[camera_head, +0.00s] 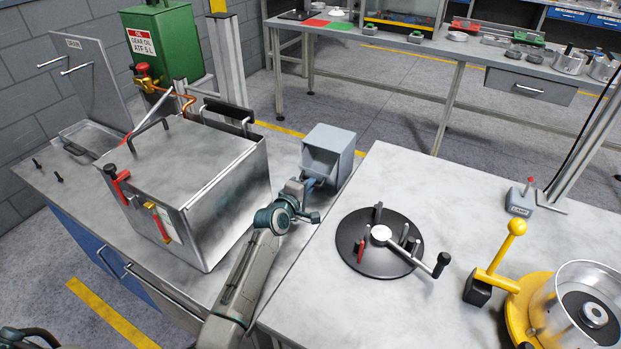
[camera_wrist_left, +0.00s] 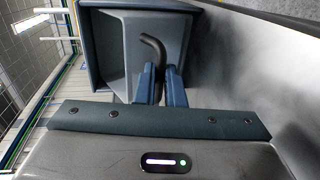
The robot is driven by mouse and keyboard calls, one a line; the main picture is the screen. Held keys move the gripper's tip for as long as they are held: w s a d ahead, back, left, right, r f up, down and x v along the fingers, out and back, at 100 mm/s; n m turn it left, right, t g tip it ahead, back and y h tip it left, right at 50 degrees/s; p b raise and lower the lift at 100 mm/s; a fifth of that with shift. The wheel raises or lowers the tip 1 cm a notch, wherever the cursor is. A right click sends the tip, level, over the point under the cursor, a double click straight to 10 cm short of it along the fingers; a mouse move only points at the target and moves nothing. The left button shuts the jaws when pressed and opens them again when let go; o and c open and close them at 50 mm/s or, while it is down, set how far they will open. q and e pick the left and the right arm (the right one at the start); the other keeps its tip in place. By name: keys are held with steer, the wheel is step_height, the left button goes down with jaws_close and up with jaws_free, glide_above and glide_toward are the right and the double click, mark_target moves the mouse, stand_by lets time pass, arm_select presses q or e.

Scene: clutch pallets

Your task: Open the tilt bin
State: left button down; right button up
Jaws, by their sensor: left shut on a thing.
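The tilt bin (camera_head: 333,146) is a small grey box at the back right of the left bench, with a sloped, recessed front facing me. In the left wrist view the bin (camera_wrist_left: 100,20) shows its recessed front with a dark curved handle (camera_wrist_left: 153,45). My left gripper (camera_head: 314,183) is at the bin's front, its blue fingers (camera_wrist_left: 159,82) shut on the handle. The fingers hide the handle's lower end. I cannot tell how far the bin is tilted.
A large metal tank (camera_head: 190,180) stands close left of my left arm. A green oil can (camera_head: 160,45) is behind it. On the right bench are a black round fixture (camera_head: 350,243) with a crank and a yellow lever press (camera_head: 514,285).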

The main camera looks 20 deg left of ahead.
arm_select(q)
steer(key=shift+s+f, duration=0.4)
steer(key=shift+f, duration=0.45)
steer(key=c, duration=1.7)
jaws_free()
steer(key=shift+w, duration=0.1)
steer(key=shift+o, duration=0.8)
steer(key=shift+w+f, duration=0.15)
steer(key=shift+w, duration=0.05)
steer(key=v, duration=1.1)
